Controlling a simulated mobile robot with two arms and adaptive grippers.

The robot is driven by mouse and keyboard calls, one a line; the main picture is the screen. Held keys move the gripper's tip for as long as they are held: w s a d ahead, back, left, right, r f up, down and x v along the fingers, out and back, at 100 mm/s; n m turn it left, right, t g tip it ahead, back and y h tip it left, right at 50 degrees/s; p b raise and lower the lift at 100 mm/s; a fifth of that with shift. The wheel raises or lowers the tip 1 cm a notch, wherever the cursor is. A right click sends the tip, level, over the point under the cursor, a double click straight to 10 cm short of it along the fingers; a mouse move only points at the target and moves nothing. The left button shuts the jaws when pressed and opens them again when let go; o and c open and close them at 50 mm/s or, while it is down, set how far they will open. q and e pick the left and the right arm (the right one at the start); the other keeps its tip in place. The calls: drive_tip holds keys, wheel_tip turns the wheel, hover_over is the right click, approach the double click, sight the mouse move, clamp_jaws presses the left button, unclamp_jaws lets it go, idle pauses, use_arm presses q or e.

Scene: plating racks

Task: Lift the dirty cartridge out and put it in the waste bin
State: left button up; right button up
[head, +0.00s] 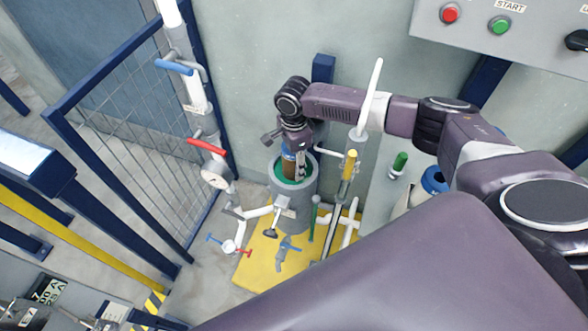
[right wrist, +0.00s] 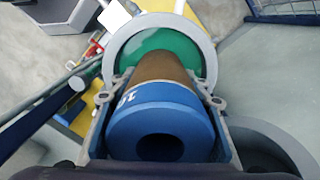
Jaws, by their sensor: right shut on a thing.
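The dirty cartridge is a brown cylinder (right wrist: 166,68) with a blue ring-shaped end cap (right wrist: 160,125) in the right wrist view. My right gripper (right wrist: 160,112) is shut on it, one finger on each side of the blue cap. In the head view the right gripper (head: 293,160) is above the grey filter housing (head: 292,212), and the brown cartridge (head: 289,168) stands upright with its lower part inside the green-lined opening. How deep its lower end reaches is hidden. The waste bin cannot be made out for certain. My left gripper is not in view.
The housing stands on a yellow base (head: 262,262) among white pipes and valves with blue and red handles. A control box (head: 500,30) hangs at the upper right.

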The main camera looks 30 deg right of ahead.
wheel_tip(320, 180, up, 16)
drive_tip(key=shift+r+b, duration=0.2)
drive_tip(key=shift+b, duration=0.6)
drive_tip(key=shift+r+p, duration=0.3)
drive_tip(key=shift+p, duration=0.9)
drive_tip(key=shift+f, duration=0.1)
drive_tip(key=shift+a, duration=0.1)
